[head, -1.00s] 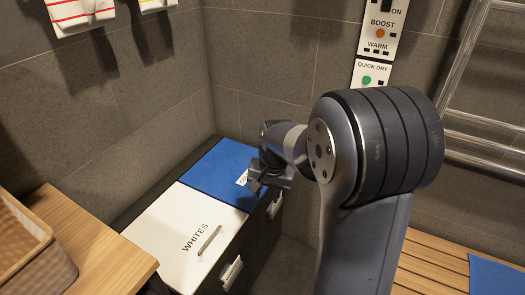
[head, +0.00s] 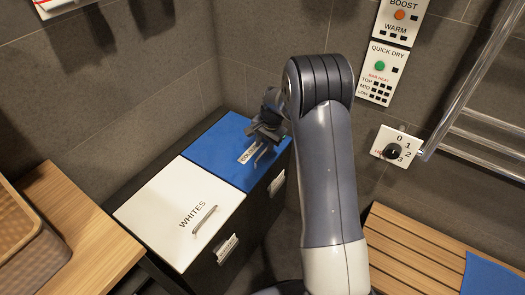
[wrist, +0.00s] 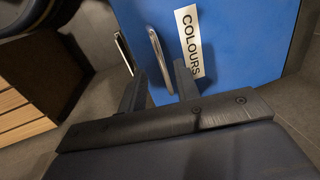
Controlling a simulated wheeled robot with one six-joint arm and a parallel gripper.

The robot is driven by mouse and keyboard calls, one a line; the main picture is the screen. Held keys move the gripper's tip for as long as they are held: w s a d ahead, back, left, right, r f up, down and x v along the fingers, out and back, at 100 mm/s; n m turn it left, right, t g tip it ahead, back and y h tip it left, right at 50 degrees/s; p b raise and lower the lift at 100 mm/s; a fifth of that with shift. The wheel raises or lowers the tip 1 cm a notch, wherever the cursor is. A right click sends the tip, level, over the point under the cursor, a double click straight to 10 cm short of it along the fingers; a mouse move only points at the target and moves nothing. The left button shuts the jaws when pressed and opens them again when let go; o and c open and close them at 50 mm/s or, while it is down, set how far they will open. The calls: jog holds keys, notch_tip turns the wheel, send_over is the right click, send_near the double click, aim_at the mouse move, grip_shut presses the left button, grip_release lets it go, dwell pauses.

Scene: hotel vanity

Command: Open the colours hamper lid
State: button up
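The blue colours hamper lid (head: 212,147) is shut at the far end of the hamper unit. Its COLOURS label (wrist: 190,40) and metal bar handle (wrist: 156,52) show in the wrist view; in the head view my arm partly covers the lid's right side. My gripper (head: 264,140) is over that right side, close to the handle. In the wrist view my gripper (wrist: 158,78) is open, with its two fingers apart and the handle appearing between them. I cannot tell whether either finger touches the handle.
The white WHITES lid (head: 165,212) is shut beside the blue one. A wooden counter with a woven basket (head: 25,235) is at left. A slatted bench (head: 420,255) with a blue cloth is at right. Wall control panels (head: 382,72) and a towel rail are behind my arm.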

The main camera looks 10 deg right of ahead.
aim_at(261, 155)
jog(key=shift+w+a+f, duration=0.1)
jog(key=shift+a+f, duration=0.05)
jog(key=shift+f, duration=0.8)
jog(key=shift+w+a+f, duration=0.1)
jog(key=shift+f, duration=0.8)
jog(key=shift+c, duration=0.5)
grip_shut()
